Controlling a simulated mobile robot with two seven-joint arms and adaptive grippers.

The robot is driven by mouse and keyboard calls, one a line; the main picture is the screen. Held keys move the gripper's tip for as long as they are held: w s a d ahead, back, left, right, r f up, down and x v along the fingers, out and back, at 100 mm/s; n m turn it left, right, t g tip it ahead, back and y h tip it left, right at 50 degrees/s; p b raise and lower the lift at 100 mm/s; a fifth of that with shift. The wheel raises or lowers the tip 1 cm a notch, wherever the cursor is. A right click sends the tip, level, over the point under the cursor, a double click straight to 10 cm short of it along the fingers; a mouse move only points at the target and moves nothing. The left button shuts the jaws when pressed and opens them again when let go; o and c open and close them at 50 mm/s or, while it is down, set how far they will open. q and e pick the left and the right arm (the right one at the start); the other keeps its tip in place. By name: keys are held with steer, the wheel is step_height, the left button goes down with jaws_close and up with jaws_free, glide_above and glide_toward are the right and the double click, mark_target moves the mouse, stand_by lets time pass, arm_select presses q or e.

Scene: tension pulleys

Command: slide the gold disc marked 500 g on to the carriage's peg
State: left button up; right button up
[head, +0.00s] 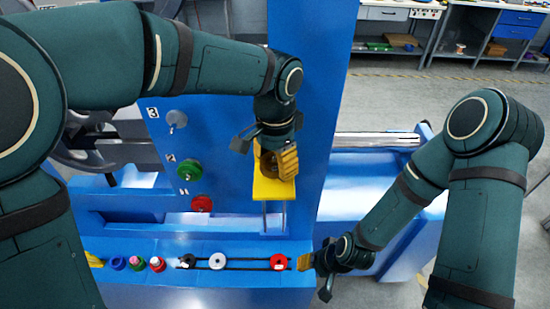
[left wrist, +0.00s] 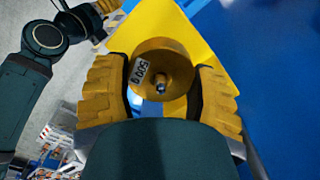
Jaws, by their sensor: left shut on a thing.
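The gold disc (left wrist: 150,68), with a white 500 g label, is between the two yellow fingers of my left gripper (left wrist: 160,78), which is shut on it. A metal tip shows in the disc's central hole, seemingly the carriage's peg (left wrist: 160,84); how far the disc is down on it I cannot tell. The yellow carriage (left wrist: 205,32) lies just beyond the disc. In the head view my left gripper (head: 277,165) is over the yellow carriage (head: 270,195), on the blue column, and largely hides the disc. My right gripper (head: 308,262) is low by the shelf's right end; its opening is unclear.
On the blue shelf (head: 215,290) below are a white disc (head: 217,261), a red disc (head: 278,262) and several small coloured pieces.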

arm_select(q)
steer(key=shift+r+p, duration=0.3)
steer(key=shift+p, duration=0.2)
stand_by(0.7)
steer(key=shift+f, duration=0.25)
steer(key=shift+f+b, duration=0.15)
steer(key=shift+b, duration=0.15)
steer(key=shift+r+p, duration=0.4)
steer(key=shift+p, duration=0.05)
stand_by(0.7)
steer(key=shift+f, duration=0.1)
steer(key=shift+f, duration=0.3)
steer(key=shift+r, duration=0.4)
stand_by(1.0)
